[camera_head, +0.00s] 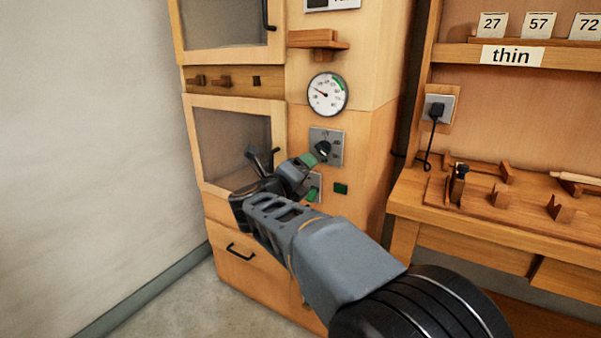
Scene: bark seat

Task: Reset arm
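My arm reaches from the bottom right of the head view up and left toward a wooden cabinet. My gripper (308,164) is at its far end, in front of the cabinet's control panel. A green-tipped finger lies close to a black knob (322,148) on a grey plate (336,147). I cannot tell whether it touches the knob. Another green patch shows lower down, and I cannot tell whether it is a second fingertip. The gap between the fingers is not clear. No held object can be made out.
The cabinet has a round gauge (327,94), glass doors (220,140) and a drawer with a black handle (239,252). A wooden workbench (480,222) with small wooden holders stands at right, below a shelf labelled "thin" (512,56). Bare floor (180,305) shows at lower left.

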